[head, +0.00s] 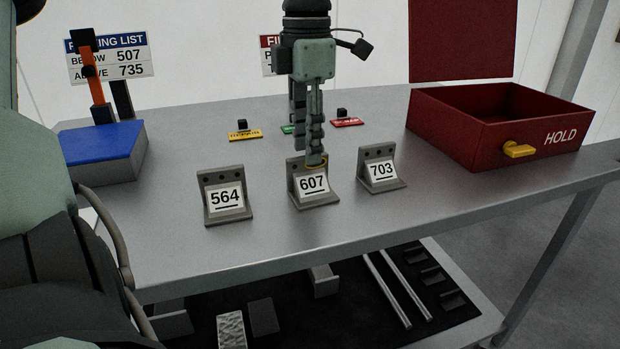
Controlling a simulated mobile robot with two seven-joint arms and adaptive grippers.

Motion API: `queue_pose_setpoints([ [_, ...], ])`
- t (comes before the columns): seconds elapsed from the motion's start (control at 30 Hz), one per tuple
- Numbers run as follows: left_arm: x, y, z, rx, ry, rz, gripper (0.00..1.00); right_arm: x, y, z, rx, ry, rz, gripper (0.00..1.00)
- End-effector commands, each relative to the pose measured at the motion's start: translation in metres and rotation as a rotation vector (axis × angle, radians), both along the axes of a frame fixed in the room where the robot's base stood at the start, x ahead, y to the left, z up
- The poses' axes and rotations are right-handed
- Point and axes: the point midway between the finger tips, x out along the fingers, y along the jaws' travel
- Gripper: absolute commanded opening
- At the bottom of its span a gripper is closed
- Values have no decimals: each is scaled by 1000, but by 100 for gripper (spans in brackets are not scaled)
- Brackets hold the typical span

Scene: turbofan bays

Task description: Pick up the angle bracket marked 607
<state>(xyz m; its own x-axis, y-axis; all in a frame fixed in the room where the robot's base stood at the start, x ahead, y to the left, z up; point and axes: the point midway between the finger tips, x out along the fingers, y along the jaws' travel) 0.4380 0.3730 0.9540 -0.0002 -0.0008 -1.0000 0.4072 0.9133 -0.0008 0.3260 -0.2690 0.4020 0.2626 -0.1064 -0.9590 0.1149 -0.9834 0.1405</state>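The angle bracket marked 607 (312,197) stands on the grey table, in the middle of a row of three grey brackets with white labels. Bracket 564 (224,197) is to its left and bracket 703 (382,169) to its right. My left gripper (313,158) points down from above, its fingertips at the upper edge of bracket 607. One finger overlaps the bracket's upper part in the picture, hiding some of it. I cannot tell whether the fingers touch it or how far apart they are. My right gripper is not in view.
A red HOLD box (480,144) with a yellow latch stands at the right. A blue-topped block (101,150) is at the left, before a packing list sign (130,62). Yellow (246,134) and red (348,122) tags lie behind the brackets. The front table strip is clear.

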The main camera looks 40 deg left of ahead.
Motion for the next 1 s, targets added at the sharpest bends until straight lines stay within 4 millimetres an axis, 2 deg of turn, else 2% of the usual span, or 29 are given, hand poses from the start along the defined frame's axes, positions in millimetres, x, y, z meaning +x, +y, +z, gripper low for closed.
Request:
queue_pose_setpoints([
  [0.13,0,0,-18,-2,1,2,34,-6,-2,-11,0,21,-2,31],
  [0.4,0,0,-22,1,-2,2,34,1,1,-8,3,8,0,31],
  [0.7,0,0,-21,1,-1,2,0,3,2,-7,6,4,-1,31],
  [1.0,0,0,-21,1,-2,2,0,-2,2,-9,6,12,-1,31],
])
